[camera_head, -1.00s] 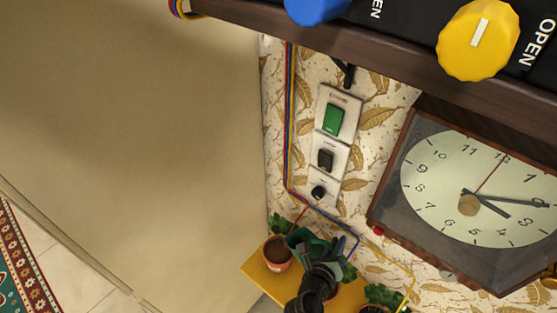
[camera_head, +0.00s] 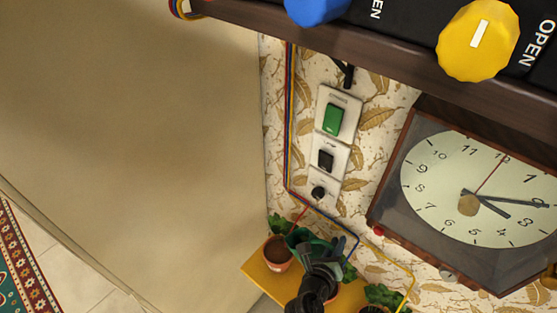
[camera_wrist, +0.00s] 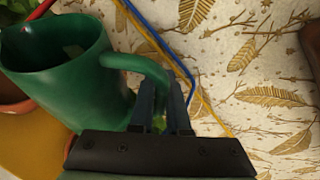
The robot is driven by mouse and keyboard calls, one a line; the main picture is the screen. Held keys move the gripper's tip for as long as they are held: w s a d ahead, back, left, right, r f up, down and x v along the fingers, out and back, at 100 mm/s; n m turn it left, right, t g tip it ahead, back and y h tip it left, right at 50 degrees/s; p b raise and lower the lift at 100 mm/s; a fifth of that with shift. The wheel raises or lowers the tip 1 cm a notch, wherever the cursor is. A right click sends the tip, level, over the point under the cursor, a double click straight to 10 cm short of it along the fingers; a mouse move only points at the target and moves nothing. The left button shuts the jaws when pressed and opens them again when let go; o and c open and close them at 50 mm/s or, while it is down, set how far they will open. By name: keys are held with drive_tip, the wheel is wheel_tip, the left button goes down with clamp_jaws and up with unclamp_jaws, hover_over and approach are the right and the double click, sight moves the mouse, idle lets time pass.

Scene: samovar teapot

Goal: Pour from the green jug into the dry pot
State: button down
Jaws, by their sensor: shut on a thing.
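The green jug (camera_head: 298,238) is held over the yellow shelf at the bottom of the head view. It fills the left of the wrist view (camera_wrist: 75,90), with its open mouth toward the upper left; I see no liquid. My gripper (camera_wrist: 162,100) is shut on the jug's handle. In the head view my gripper (camera_head: 335,248) is just right of the jug. A terracotta pot with bare brown soil (camera_head: 277,254) stands left of the jug, close beside it. A second pot (camera_head: 373,308) is partly cut off at the lower right. Which pot is dry is not labelled.
The yellow shelf (camera_head: 256,279) bears the pots, with leafy plants (camera_head: 383,295) around them. Coloured tubes (camera_head: 289,120) run down the patterned wall to the shelf. A switch panel (camera_head: 333,118) and a large clock (camera_head: 475,190) are above.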

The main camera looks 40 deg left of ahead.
drive_tip(key=shift+d+r, duration=0.1)
drive_tip(key=shift+w+d+f+m+g+y, duration=0.15)
drive_tip(key=shift+d+f+m+y, duration=0.2)
drive_tip(key=shift+f+m+y, duration=0.4)
drive_tip(key=shift+w+d+f+m+g+y, duration=0.1)
drive_tip(key=shift+d+f+m+y, duration=0.3)
drive_tip(key=shift+f+m+y, duration=0.3)
drive_tip(key=shift+w+d+f+m+g+y, duration=0.15)
drive_tip(key=shift+d+f+m+y, duration=0.3)
drive_tip(key=shift+f+m, duration=0.45)
drive_tip(key=shift+a, duration=0.15)
